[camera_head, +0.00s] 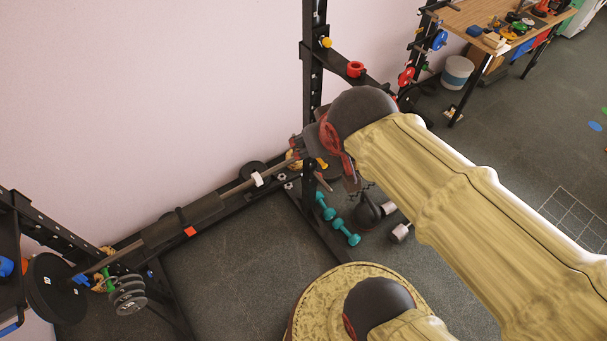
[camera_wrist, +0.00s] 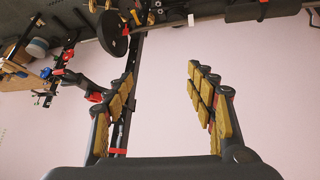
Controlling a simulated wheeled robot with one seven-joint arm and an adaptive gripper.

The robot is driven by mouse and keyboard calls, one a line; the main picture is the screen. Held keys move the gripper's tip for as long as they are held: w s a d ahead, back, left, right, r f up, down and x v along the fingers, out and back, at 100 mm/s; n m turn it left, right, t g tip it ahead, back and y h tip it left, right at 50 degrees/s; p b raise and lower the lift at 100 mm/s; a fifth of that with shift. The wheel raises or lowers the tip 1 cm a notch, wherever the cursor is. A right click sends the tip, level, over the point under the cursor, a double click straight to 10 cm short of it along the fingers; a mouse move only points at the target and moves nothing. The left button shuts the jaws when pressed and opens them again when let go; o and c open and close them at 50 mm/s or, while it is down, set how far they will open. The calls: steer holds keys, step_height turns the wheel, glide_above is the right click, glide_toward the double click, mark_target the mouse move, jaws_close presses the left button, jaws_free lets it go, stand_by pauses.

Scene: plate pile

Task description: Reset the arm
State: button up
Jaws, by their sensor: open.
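My gripper (camera_wrist: 160,100) shows in the wrist view with its two yellow-padded fingers wide apart and nothing between them. In the head view my yellow arm reaches from the lower right up to the middle, and its dark joint hides most of the gripper. The gripper is near the upright post of the black rack (camera_head: 311,90). I cannot tell from the head view whether it touches the rack or the bar.
A long barbell (camera_head: 240,188) runs along the pink wall with a black plate (camera_head: 52,290) at its left end. Teal dumbbells (camera_head: 346,232) and a kettlebell (camera_head: 367,213) lie on the floor. A wooden workbench (camera_head: 475,22) with tools stands at the upper right. Floor at the right is mostly clear.

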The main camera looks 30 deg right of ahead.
steer(key=s+a+f+n+g+y, duration=0.1)
steer(key=s+a+y, duration=0.1)
steer(key=s+a, duration=0.3)
steer(key=shift+s+a+f+g, duration=0.2)
steer(key=shift+s+a+g, duration=0.15)
steer(key=shift+a, duration=0.45)
steer(key=shift+f, duration=0.1)
step_height(320, 180, down, 26)
steer(key=b, duration=2.6)
steer(key=shift+f, duration=0.1)
